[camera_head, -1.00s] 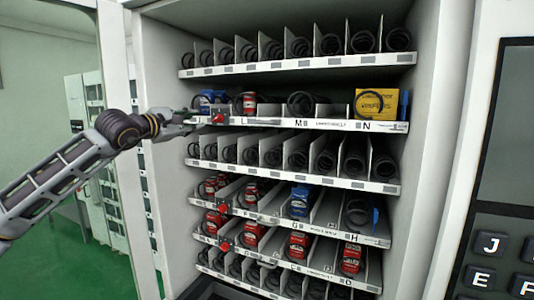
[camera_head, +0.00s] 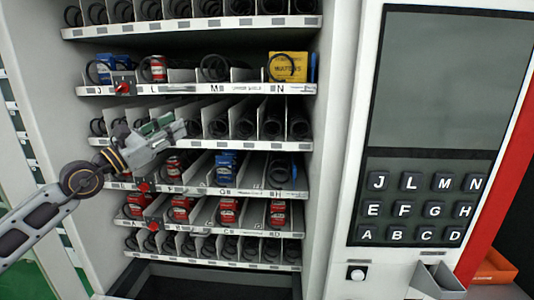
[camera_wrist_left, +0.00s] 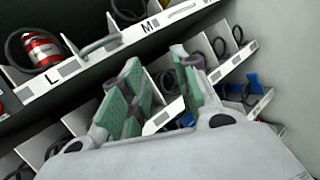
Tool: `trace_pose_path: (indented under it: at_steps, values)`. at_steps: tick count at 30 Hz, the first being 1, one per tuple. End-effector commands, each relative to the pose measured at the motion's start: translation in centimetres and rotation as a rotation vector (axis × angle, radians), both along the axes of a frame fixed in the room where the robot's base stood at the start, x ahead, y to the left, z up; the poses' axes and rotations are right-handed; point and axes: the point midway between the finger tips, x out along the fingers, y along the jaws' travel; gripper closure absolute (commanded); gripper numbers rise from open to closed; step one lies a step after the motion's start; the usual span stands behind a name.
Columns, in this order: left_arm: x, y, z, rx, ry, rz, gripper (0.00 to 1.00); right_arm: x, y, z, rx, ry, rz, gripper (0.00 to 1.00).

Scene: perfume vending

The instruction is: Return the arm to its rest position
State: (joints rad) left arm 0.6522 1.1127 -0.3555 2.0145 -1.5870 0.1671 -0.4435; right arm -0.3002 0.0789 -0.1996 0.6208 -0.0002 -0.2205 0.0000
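My left arm comes in from the left of the head view. My left gripper (camera_head: 172,130) is in front of the vending machine's empty coil row, below the shelf labelled J to N. In the left wrist view its two green-padded fingers (camera_wrist_left: 155,95) stand apart with nothing held between them. The shelf label strip and coils show behind the fingers. My right gripper is in neither view.
The machine's upper shelf holds a blue item (camera_head: 104,70), a red can (camera_head: 156,69) and a yellow box (camera_head: 288,66). A keypad (camera_head: 415,208) is on the right. A collection bin opening (camera_head: 215,284) is at the bottom.

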Motion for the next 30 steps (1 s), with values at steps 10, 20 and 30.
trace_pose_path:
  at_steps: [10,20,30]
  values:
    - [-1.7,-2.7,-3.0,-0.533,0.123,-0.161,0.70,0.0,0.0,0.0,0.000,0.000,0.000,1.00]
    - [-2.2,-1.0,-7.6,-1.061,0.267,-0.190,0.70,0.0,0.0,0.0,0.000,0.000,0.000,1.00]
    - [-2.8,2.4,-16.0,-1.603,0.432,-0.090,0.70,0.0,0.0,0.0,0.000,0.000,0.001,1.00]
